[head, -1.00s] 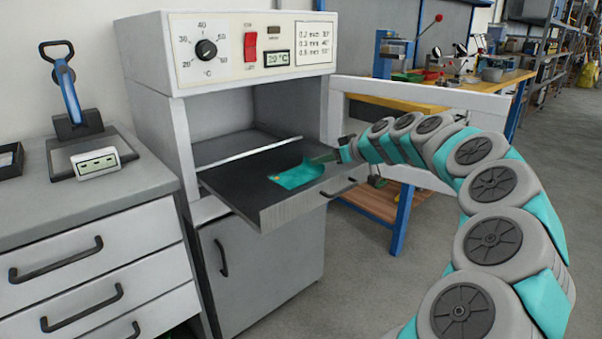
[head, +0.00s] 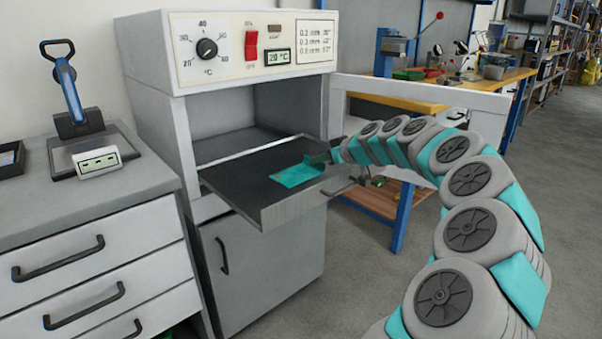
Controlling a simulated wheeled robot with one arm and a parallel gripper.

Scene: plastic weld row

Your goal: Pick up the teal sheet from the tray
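The teal sheet (head: 297,176) lies on the dark surface of the pulled-out tray (head: 232,178), near the tray's right front corner. My gripper (head: 318,159) reaches in from the right, low over the tray, at the sheet's far right edge. It is small, dark and greenish here, and I cannot make out its fingers or whether they grip the sheet. The sheet looks mostly flat; its edge at the gripper is partly hidden.
The tray sticks out of a grey oven cabinet (head: 150,75) with a dial and red switch. A drawer counter (head: 70,220) with a lever tool (head: 70,95) stands at left. A white panel (head: 430,92) and a workbench (head: 400,210) are behind my arm.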

